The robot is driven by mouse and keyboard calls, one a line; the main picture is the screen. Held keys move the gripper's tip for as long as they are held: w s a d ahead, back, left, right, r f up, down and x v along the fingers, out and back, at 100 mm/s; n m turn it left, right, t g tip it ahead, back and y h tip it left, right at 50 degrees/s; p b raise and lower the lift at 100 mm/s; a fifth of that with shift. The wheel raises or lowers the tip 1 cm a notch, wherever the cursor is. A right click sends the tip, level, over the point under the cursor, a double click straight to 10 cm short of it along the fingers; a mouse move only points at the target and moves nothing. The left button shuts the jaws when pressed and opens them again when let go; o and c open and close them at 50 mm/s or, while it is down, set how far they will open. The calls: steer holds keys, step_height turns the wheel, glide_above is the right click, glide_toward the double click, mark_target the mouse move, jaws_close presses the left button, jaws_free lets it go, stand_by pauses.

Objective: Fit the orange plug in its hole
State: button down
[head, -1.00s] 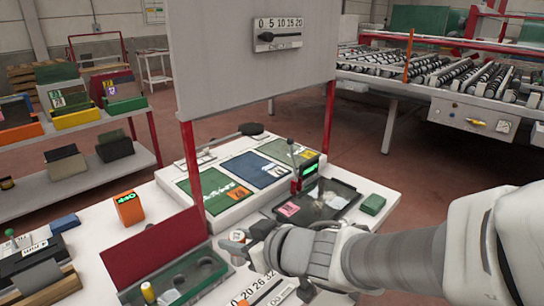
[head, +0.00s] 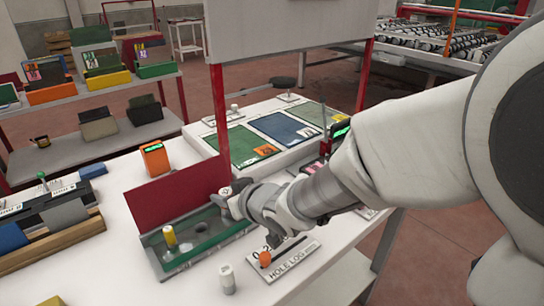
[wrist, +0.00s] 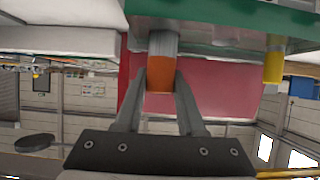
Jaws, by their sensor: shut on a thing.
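The orange plug (wrist: 160,75) is held between the two fingers of my gripper (wrist: 161,95) in the wrist view, which looks upside down. It has an orange end and a grey ribbed body that points toward the green tray (wrist: 215,27); whether its tip is inside a hole I cannot tell.
A red panel (head: 180,205) stands behind the tray. A white plug (head: 228,278) stands on the table in front. An orange box (head: 155,158) with a green display stands behind.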

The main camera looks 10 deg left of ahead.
steer(key=shift+f, duration=0.9)
steer(key=shift+f, duration=0.1)
steer(key=c, duration=0.5)
jaws_free()
steer(key=shift+f, duration=0.1)
